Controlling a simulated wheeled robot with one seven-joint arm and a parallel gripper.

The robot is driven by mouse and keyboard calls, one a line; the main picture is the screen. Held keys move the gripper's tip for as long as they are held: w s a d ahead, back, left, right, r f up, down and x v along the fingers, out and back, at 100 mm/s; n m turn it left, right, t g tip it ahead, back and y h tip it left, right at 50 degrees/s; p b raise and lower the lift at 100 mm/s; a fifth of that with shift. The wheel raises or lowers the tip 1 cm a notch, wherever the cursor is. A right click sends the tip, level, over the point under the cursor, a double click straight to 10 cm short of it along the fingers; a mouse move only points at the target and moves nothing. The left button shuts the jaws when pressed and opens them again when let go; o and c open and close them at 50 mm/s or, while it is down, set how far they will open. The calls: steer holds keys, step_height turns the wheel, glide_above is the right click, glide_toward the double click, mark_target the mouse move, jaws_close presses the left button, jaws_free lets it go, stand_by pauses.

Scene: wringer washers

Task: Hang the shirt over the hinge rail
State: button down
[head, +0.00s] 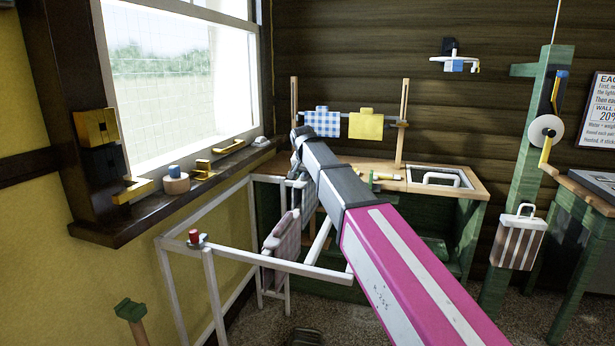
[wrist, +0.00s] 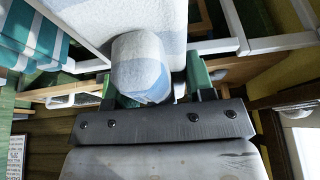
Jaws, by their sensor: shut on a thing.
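My gripper (wrist: 150,88) is shut on a pale blue-and-white shirt (wrist: 143,62), pinching its rounded end between green-padded fingers. The body of the shirt spreads beyond the fingers in the wrist view. In the head view my arm hides most of the gripper, and part of the bluish shirt (head: 297,192) shows below it, near the window-side wall. A white rail frame (head: 208,277) stands below and around it. Which of its bars is the hinge rail I cannot tell. White bars (wrist: 270,42) also show beyond the shirt in the wrist view.
A pinkish checked garment (head: 283,240) hangs at the frame, and a red peg-like piece (head: 195,236) sits on its corner. Blue-checked (head: 322,124) and yellow (head: 366,125) cloths hang above the wooden counter (head: 395,184). A striped bag (head: 518,240) hangs right. A teal-striped cloth (wrist: 32,42) is near the gripper.

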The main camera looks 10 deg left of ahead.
steer(key=shift+f, duration=3.75)
steer(key=shift+c, duration=2)
jaws_free()
steer(key=shift+r, duration=0.15)
steer(key=shift+v, duration=3.45)
